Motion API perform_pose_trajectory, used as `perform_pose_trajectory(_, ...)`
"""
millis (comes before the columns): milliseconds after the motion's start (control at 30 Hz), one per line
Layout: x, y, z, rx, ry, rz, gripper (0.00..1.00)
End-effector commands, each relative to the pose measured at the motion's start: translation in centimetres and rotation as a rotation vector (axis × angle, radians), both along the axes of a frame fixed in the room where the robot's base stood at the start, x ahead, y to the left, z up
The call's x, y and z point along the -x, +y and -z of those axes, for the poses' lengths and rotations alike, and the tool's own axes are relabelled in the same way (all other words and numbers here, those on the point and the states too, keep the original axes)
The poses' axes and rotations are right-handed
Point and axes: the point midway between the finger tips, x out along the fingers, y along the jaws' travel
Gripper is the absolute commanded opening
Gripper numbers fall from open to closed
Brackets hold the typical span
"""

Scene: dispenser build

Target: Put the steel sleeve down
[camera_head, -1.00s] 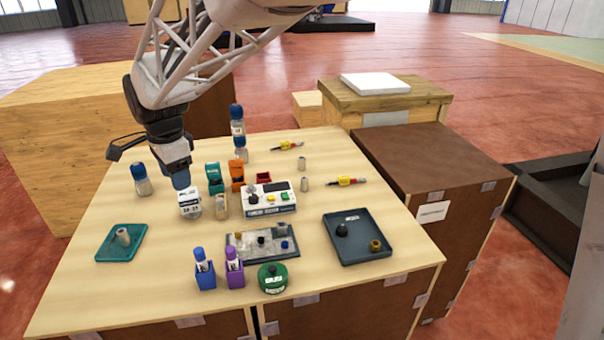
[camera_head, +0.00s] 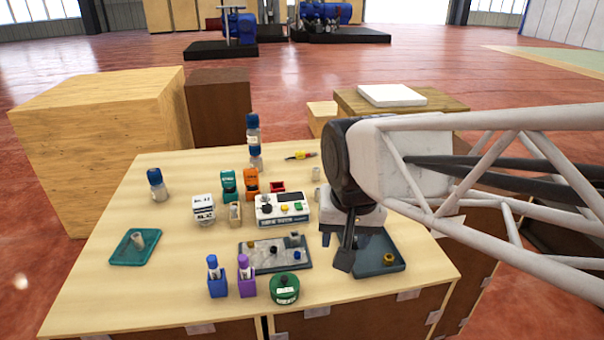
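Several small grey cylinders are in view, and I cannot tell which is the steel sleeve. One (camera_head: 138,241) stands in the teal tray (camera_head: 119,257) at the left. Another (camera_head: 316,174) stands near the back of the table, left of my arm. A grey piece (camera_head: 294,239) sits on the grey fixture plate (camera_head: 262,263). My gripper (camera_head: 337,250) points down beside the left edge of the dark blue-grey tray (camera_head: 398,268). Its fingers are mostly seen from the side, so its opening and anything between them are hidden. A brass ring (camera_head: 389,258) lies in that tray.
A white tester box (camera_head: 283,210) stands left of my gripper. A green round container (camera_head: 285,289) and blue (camera_head: 217,286) and purple (camera_head: 246,286) holders stand at the front. The front-left tabletop is clear.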

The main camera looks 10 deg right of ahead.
Motion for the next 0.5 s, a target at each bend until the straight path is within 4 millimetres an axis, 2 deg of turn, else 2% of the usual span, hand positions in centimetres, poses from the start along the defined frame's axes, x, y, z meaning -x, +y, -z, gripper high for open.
perform_pose_trajectory(33,1.4,-0.8,0.4,0.01,-0.009,-0.031,0.53)
perform_pose_trajectory(200,4.4,-2.6,1.6,0.043,-0.024,-0.132,0.53)
perform_pose_trajectory(333,5.7,-3.1,2.1,0.058,-0.031,-0.174,0.53)
perform_pose_trajectory(500,6.1,-3.3,2.3,0.063,-0.032,-0.192,0.53)
